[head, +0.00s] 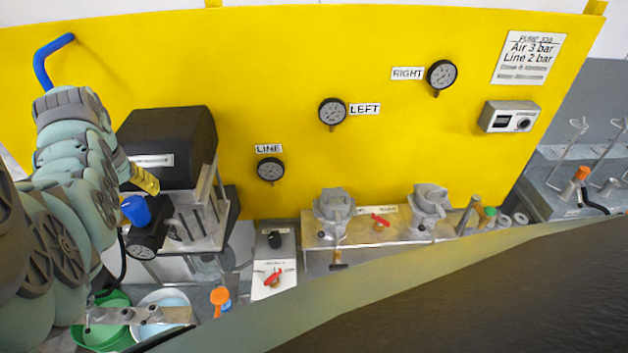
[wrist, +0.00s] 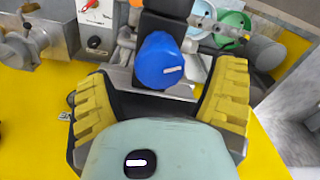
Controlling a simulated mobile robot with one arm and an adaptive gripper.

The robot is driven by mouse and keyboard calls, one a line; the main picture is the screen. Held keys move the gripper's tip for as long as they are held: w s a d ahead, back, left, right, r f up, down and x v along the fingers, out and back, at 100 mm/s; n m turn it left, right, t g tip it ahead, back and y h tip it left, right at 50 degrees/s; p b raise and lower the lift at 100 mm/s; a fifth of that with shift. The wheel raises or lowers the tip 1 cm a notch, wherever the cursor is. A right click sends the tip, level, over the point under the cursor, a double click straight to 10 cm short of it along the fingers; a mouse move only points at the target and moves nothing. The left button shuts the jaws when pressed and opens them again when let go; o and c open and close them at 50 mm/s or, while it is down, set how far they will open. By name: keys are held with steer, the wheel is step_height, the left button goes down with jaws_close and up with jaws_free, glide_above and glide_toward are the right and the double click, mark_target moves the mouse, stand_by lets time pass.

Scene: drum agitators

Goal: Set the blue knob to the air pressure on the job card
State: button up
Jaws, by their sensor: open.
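The blue knob (head: 136,210) sits on the front of the black-topped pump unit (head: 170,145), above a small round dial gauge (head: 145,246) whose reading is too small to tell. In the wrist view the knob (wrist: 158,60) shows a short white mark on its face. My gripper (head: 143,180) is open, its yellow fingers close to the knob. In the wrist view the fingers of my gripper (wrist: 165,80) stand on either side of the knob, with gaps on both sides. The job card (head: 528,58) reads "Air 3 bar, Line 2 bar"; its smaller lines are unreadable.
Gauges labelled LINE (head: 270,170), LEFT (head: 332,113) and RIGHT (head: 441,75) are on the yellow panel. A box with a black knob and a red lever (head: 274,278) stands right of the unit. A green bucket (head: 100,325) is below.

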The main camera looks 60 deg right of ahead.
mark_target(138, 213)
steer(key=shift+s+d+f+p, duration=0.1)
steer(key=shift+f+p, duration=0.75)
steer(key=shift+f, duration=1.45)
steer(key=shift+f, duration=0.15)
steer(key=c, duration=1.3)
steer(key=shift+o, duration=0.2)
